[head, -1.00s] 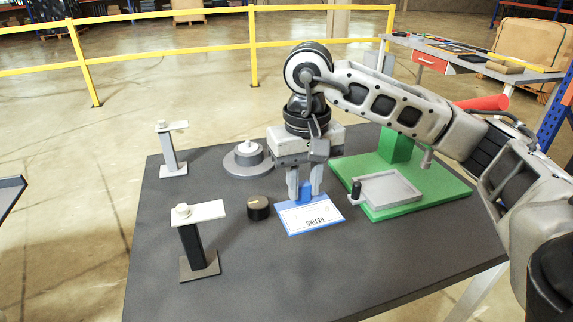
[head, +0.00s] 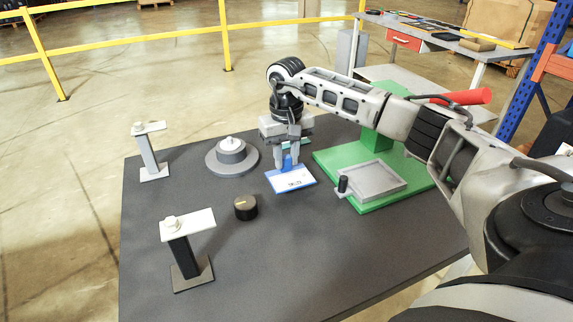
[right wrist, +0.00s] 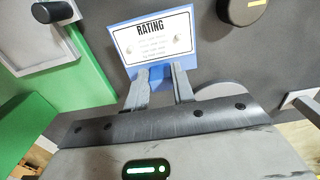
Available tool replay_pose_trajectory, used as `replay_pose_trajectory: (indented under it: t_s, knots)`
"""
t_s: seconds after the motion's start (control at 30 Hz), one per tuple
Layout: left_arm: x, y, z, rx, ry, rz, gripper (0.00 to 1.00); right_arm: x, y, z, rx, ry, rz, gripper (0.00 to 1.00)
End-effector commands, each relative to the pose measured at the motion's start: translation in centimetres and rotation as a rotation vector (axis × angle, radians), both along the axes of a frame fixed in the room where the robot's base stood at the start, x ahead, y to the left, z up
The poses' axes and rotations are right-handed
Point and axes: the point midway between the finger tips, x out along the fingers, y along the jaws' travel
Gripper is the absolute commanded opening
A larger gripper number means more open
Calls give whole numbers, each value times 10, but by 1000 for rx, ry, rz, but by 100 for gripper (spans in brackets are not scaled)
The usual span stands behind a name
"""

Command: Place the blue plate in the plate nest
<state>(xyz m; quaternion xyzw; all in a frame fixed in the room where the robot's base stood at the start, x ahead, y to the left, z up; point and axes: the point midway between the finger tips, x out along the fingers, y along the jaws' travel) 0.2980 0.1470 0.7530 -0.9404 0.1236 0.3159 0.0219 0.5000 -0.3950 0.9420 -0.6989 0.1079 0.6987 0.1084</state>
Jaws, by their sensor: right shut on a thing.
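The blue plate (head: 291,179) carries a white label that reads RATING in the right wrist view (right wrist: 153,42). My right gripper (head: 287,162) is shut on the plate's blue tab, with the plate on the near side of the fingers. The plate seems to be a little above the table, left of the nest; the exact gap is hard to tell. The plate nest (head: 370,181) is a shallow empty grey frame on a green base (head: 405,189), with a black knob at its near left corner. My left gripper is not in view.
A black dial (head: 245,208) stands near left of the plate. A round grey stepped base (head: 231,156) stands left of my gripper. Two posts with white top plates (head: 188,224) (head: 149,128) stand on the left. A green block (head: 375,128) rises behind the nest.

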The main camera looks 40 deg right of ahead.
Motion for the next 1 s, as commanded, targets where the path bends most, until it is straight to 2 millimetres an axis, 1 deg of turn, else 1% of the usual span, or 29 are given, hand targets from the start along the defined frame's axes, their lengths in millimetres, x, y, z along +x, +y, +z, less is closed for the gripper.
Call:
replay_pose_trajectory:
  t_s: [0.17, 0.3, 0.37, 0.6, 0.73, 0.77, 0.8, 0.83, 1.0]
  knots:
    - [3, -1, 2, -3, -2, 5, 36, 6, -5, -10, 0, 1, -1, 0]
    - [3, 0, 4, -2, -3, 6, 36, 5, -5, -31, 0, 3, -1, 0]
    - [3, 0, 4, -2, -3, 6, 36, 5, -5, -37, -1, 1, 0, 0]
    - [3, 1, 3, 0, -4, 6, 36, 6, -5, -39, 0, -1, 0, 0]
    - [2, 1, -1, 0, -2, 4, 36, 6, -5, -44, 0, -1, -1, 0]
    - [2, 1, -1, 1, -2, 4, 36, 5, -5, -44, -1, -1, -1, 28]
    - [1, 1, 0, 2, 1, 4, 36, 5, -5, -43, -1, -1, -1, 39]
    - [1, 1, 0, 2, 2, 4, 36, 5, -5, -42, -1, -1, -1, 47]
    - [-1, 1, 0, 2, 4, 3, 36, 5, -5, -42, -1, -1, -1, 47]
